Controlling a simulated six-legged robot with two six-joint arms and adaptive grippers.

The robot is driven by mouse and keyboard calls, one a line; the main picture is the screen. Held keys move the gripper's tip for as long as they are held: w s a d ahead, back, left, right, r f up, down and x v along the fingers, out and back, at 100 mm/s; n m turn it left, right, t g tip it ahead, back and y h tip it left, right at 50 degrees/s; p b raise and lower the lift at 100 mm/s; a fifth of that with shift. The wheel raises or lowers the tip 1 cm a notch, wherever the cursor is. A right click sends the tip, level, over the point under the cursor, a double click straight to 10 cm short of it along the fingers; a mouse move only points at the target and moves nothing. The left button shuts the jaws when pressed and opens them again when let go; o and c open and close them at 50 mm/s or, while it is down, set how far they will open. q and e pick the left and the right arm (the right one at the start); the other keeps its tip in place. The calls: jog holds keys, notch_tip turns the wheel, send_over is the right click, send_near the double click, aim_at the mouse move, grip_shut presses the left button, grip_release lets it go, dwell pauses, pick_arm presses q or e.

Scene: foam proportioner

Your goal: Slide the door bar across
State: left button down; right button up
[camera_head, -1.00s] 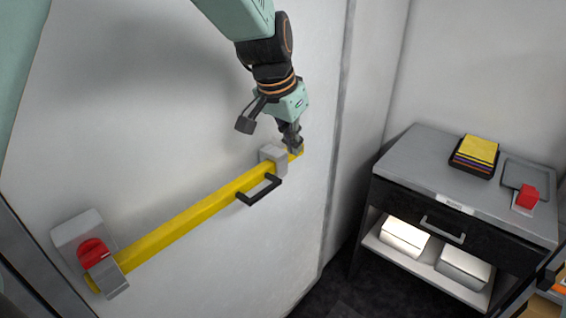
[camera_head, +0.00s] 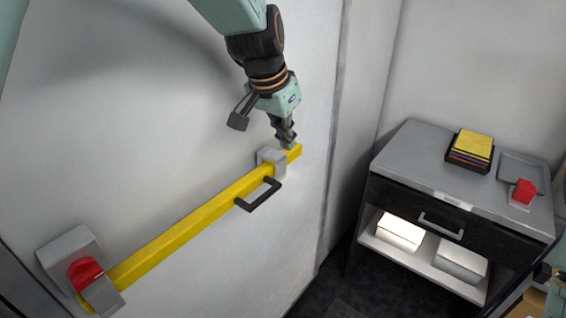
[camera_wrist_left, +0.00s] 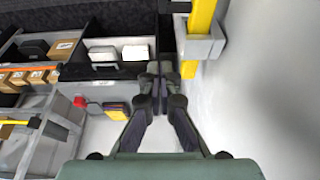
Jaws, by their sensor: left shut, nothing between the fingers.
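The yellow door bar (camera_head: 190,225) lies slantwise across the pale door (camera_head: 150,120) in the head view. It passes through a grey bracket (camera_head: 271,158) at its right end and a grey bracket with a red knob (camera_head: 84,270) at its lower left. A black handle (camera_head: 262,196) is fixed to the bar near the right bracket. My left gripper (camera_head: 288,143) is shut and empty at the bar's right end; whether it touches is unclear. In the left wrist view the shut fingers (camera_wrist_left: 158,98) are beside the bar (camera_wrist_left: 202,18) and its bracket (camera_wrist_left: 203,46). My right gripper is not seen.
A grey cabinet (camera_head: 400,158) with a black drawer stands to the right. It carries a dark tray of yellow items (camera_head: 472,150) and a red object (camera_head: 523,190). White boxes (camera_head: 400,230) sit on its lower shelf. Open space lies between door and cabinet.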

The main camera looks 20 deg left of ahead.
pick_arm(q)
notch_tip(320, 180, down, 9)
jog(key=shift+s+a+p, duration=0.15)
jog(key=shift+s+p, duration=0.1)
jog(key=shift+p, duration=0.1)
dwell(0.4)
jog(key=shift+s+a+f, duration=0.1)
jog(key=shift+s+f, duration=0.05)
jog(key=shift+s, duration=0.05)
dwell(0.5)
